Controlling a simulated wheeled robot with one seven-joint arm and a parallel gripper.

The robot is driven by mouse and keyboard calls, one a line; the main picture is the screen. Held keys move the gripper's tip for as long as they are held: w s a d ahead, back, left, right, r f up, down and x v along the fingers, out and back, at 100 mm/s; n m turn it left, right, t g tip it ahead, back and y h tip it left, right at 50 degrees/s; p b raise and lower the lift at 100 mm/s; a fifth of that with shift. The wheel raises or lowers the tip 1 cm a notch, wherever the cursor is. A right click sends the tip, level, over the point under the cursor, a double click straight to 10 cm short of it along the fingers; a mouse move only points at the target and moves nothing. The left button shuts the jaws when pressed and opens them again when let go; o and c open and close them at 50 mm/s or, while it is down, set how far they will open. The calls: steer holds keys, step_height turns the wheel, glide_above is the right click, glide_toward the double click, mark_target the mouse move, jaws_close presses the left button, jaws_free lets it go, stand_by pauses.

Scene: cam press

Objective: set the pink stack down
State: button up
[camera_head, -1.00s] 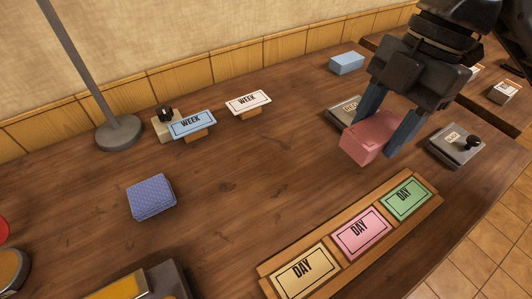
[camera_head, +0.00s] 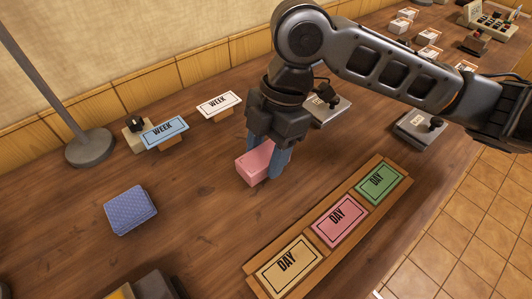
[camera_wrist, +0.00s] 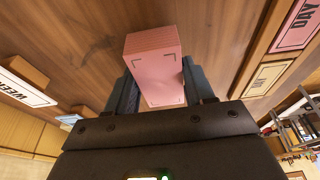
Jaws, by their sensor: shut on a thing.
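The pink stack (camera_head: 254,163) is a block of pink cards, held between the two fingers of my gripper (camera_head: 268,158) over the middle of the table. It also shows in the wrist view (camera_wrist: 153,66), with a finger on each side of it. My gripper points down and is shut on the stack. Whether the stack's underside touches the table cannot be told. The pink DAY card (camera_head: 339,220) lies in the middle of a wooden tray (camera_head: 322,250), to the lower right of the held stack.
In that tray lie a tan DAY card (camera_head: 289,267) and a green DAY card (camera_head: 377,181). A blue patterned deck (camera_head: 130,210) is at left. Blue (camera_head: 165,132) and white (camera_head: 219,104) WEEK signs stand behind. A grey device (camera_head: 420,129) is at right. Bare table surrounds the stack.

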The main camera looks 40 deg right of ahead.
steer(key=shift+f, duration=0.55)
steer(key=shift+f, duration=0.2)
steer(key=o, duration=1.1)
steer(key=shift+r, duration=0.2)
steer(key=v, duration=1.2)
